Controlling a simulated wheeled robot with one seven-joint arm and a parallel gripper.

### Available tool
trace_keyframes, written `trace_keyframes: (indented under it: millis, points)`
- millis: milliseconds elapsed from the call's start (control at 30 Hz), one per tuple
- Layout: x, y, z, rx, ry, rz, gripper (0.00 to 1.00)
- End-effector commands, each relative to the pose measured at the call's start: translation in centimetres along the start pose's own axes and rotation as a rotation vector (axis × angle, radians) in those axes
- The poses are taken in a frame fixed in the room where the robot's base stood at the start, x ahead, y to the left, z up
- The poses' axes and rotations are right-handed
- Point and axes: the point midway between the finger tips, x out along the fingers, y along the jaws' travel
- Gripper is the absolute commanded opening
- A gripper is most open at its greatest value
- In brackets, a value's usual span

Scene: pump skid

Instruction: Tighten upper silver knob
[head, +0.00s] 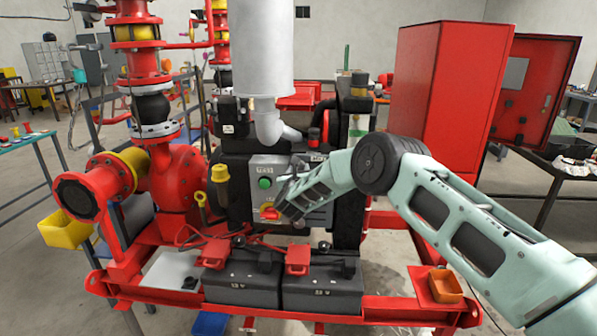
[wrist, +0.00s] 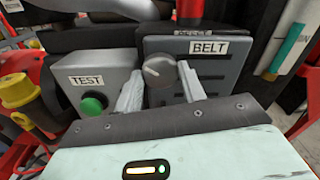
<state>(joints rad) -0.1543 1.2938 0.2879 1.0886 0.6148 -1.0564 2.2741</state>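The silver knob (wrist: 158,71) is a round grey dial with a pale mark. It sits on the dark grey panel labelled BELT (wrist: 215,85), near the panel's left edge. In the wrist view my gripper (wrist: 160,80) is open, with one pale finger on each side of the knob and small gaps visible beside it. The finger tips reach about level with the knob; depth is hard to judge. In the head view my gripper (head: 286,194) is in front of the control boxes and hides the knob.
A grey TEST box (wrist: 92,82) with a green button (wrist: 93,105) is left of the fingers. A yellow-capped fitting (wrist: 20,92) is farther left. A red and yellow switch (head: 269,212) lies below the TEST label. Black batteries (head: 322,290) stand in front.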

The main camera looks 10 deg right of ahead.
Motion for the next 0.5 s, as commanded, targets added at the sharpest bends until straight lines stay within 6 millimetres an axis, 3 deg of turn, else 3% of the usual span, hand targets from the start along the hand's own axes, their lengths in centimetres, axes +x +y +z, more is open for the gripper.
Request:
trace_keyframes:
  millis: [500]
  points:
    - [-0.02, 0.12, -0.44, -0.099, -0.003, 0.0, 0.18]
